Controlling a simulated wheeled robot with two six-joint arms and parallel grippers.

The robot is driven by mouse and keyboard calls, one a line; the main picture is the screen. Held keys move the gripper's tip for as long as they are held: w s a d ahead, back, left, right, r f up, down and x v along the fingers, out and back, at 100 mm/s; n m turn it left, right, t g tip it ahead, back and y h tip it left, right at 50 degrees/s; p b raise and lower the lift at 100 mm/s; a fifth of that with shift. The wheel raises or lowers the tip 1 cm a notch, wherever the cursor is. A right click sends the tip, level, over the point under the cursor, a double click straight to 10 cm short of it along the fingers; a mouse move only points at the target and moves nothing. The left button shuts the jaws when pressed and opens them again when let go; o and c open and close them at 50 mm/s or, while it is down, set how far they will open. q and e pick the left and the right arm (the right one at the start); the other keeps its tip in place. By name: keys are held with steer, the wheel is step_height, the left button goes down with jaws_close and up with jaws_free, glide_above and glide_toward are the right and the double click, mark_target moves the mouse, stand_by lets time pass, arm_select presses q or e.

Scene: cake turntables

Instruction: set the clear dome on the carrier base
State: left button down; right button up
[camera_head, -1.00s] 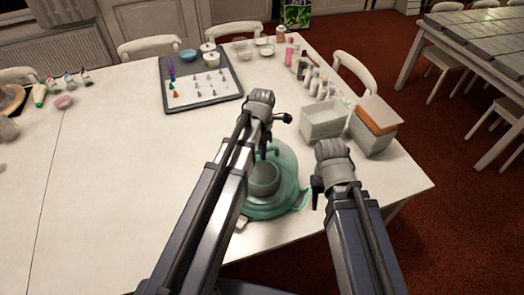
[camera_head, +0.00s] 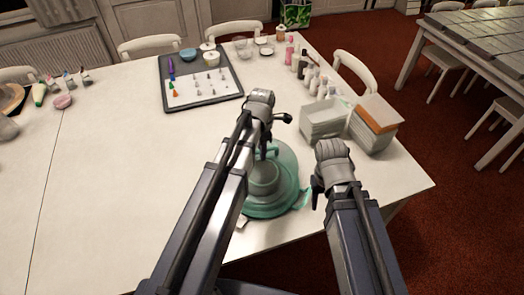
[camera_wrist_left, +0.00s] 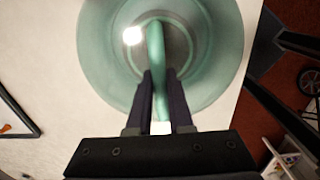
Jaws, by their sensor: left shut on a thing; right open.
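The clear, green-tinted dome (camera_head: 286,166) is near the front edge of the table, partly behind my left arm. It also fills the upper part of the left wrist view (camera_wrist_left: 215,65). My left gripper (camera_head: 268,152) is shut on the dome's bar-like handle (camera_wrist_left: 156,48). The teal carrier base shows at the dome's lower right, with a small teal piece (camera_head: 303,198) sticking out. The dome appears over the base, but I cannot tell whether its rim touches it. My right gripper (camera_head: 316,190) is open and empty, just right of the dome.
White bins (camera_head: 324,122) and a box with a brown top (camera_head: 374,124) stand beyond my right gripper. Several bottles (camera_head: 312,82) are behind them. A dark tray (camera_head: 202,84) with piping tips lies at the back.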

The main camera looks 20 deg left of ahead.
arm_select(q)
steer(key=shift+f, duration=0.3)
steer(key=c, duration=1.1)
jaws_free()
step_height(320, 180, up, 11)
steer(key=p, duration=1)
steer(key=shift+r+p, duration=0.1)
steer(key=shift+p, duration=0.3)
steer(key=shift+s+d+f+m+b, duration=0.25)
steer(key=shift+m+b, duration=0.05)
steer(key=shift+m, duration=0.1)
steer(key=s+d+f+m+b, duration=0.2)
steer(key=s+d+m, duration=0.1)
steer(key=m, duration=0.6)
steer(key=s+d+f+m+b, duration=0.2)
steer(key=s+m, duration=0.4)
steer(key=m, duration=0.3)
steer(key=s+d+f+m+y+b, duration=0.1)
steer(key=s+d+m, duration=0.3)
steer(key=m, duration=0.5)
steer(key=shift+s+d+f+m+b, duration=0.2)
steer(key=shift+d+f+b, duration=0.05)
steer(key=shift+f+b, duration=0.2)
steer(key=shift+s+d+f+m+b, duration=0.2)
steer(key=shift+d+f+b, duration=0.05)
steer(key=shift+f+b, duration=0.2)
